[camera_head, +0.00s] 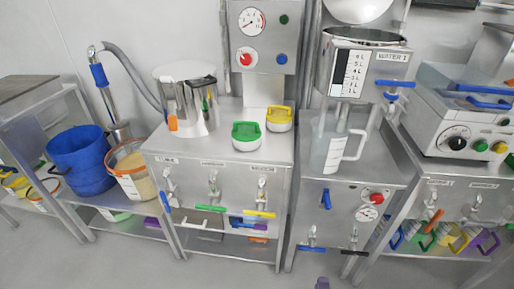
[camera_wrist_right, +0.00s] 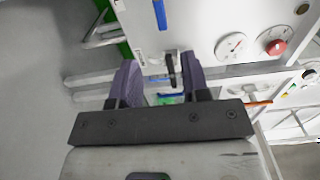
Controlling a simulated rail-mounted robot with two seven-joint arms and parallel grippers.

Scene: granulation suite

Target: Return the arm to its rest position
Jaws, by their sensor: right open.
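My right gripper shows in the right wrist view (camera_wrist_right: 160,70) with its two purple fingers spread apart. Nothing is held between them. A small dark valve handle (camera_wrist_right: 171,68) appears between the fingers, beyond them on the cabinet; the distance is hard to tell. In the head view only a small purple piece of the right gripper (camera_head: 322,284) shows at the bottom edge, in front of the water cabinet. My left gripper is not in view.
The water cabinet (camera_head: 341,190) carries a gauge, a red knob and blue handles. A measuring jug (camera_head: 337,152) stands on it under the WATER 1 vessel (camera_head: 362,75). A bench with valves (camera_head: 218,170) stands left. Open floor (camera_head: 130,262) lies in front.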

